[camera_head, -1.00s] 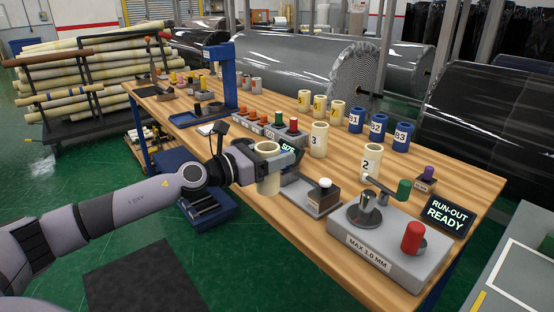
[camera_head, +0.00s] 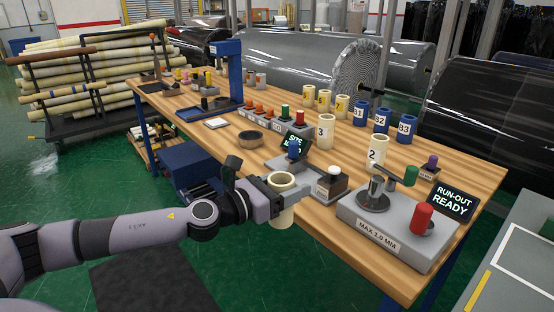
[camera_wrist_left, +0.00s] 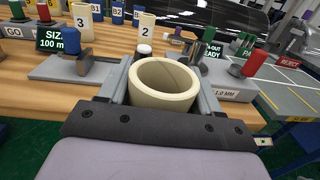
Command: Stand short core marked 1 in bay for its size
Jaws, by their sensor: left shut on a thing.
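My left gripper (camera_head: 276,192) is shut on a cream hollow core (camera_head: 283,212), held upright beside the table's front edge. The left wrist view shows its open top (camera_wrist_left: 165,82) between the two fingers; no number shows on it. Cream cores marked 3 (camera_head: 325,131) and 2 (camera_head: 376,153) stand upright on the table. Blue cores marked B1 (camera_head: 360,114), B2 (camera_head: 381,120) and B3 (camera_head: 404,129) stand behind, with several cream cores (camera_head: 324,101) to their left. I cannot make out which place is a size bay. My right gripper is out of view.
A grey device with a SIZE display (camera_head: 295,143) and a white-knobbed block (camera_head: 331,186) are close to the held core. A run-out tester (camera_head: 390,232) with a red knob stands right, beside its READY display (camera_head: 453,206). A dark bowl (camera_head: 250,138) sits left on the wooden table (camera_head: 470,165).

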